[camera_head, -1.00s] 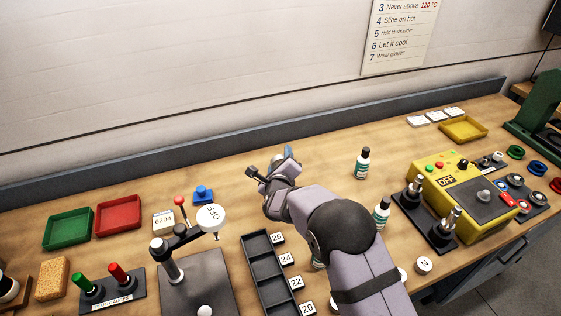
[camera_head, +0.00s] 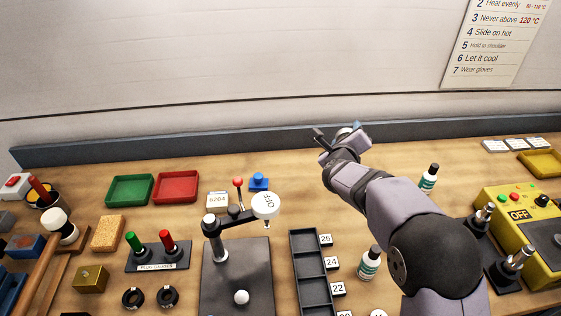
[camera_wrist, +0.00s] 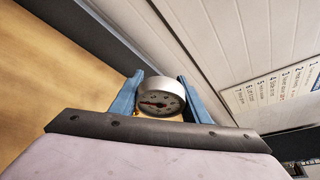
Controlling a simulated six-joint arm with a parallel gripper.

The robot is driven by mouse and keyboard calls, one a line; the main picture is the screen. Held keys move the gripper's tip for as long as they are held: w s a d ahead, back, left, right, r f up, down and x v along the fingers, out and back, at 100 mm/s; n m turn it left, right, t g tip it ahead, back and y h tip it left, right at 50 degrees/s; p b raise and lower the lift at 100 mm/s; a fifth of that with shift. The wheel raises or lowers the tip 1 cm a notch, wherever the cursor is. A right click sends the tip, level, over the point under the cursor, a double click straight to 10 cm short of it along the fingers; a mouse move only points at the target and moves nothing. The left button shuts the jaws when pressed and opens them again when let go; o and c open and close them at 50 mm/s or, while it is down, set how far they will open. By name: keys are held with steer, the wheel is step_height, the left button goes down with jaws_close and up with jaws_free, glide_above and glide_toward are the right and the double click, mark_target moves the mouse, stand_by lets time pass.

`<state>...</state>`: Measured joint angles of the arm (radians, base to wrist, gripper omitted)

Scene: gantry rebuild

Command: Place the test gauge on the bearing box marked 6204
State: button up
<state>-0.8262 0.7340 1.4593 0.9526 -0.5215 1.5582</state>
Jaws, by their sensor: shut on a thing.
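The test gauge (camera_wrist: 160,98) is a round silver dial with a white face. In the wrist view it sits between the blue fingers of my gripper (camera_wrist: 160,92), which is shut on it. In the head view my gripper (camera_head: 338,134) is over the back of the bench, and the gauge itself is hard to make out there.
A red tray (camera_head: 176,187) and a green tray (camera_head: 130,189) lie left of the box. A bottle (camera_head: 429,178) stands right of my arm.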

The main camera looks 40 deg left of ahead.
steer(key=s+a+r+b, duration=0.1)
steer(key=s+a+r, duration=0.3)
steer(key=s+a, duration=0.7)
steer(key=s+a+n+y+b, duration=0.1)
steer(key=s+a, duration=0.5)
steer(key=s, duration=0.3)
steer(key=s+a+y, duration=0.1)
steer(key=s+a, duration=0.5)
steer(key=s, duration=0.3)
step_height(320, 180, down, 11)
steer(key=p, duration=0.2)
steer(key=shift+w+r+g, duration=0.15)
steer(key=shift+w+g, duration=0.15)
steer(key=shift+g, duration=0.1)
steer(key=shift+f+b, duration=0.25)
steer(key=shift+b, duration=0.1)
steer(key=o, duration=1.2)
steer(key=shift+c, duration=0.2)
steer(key=shift+r, duration=0.1)
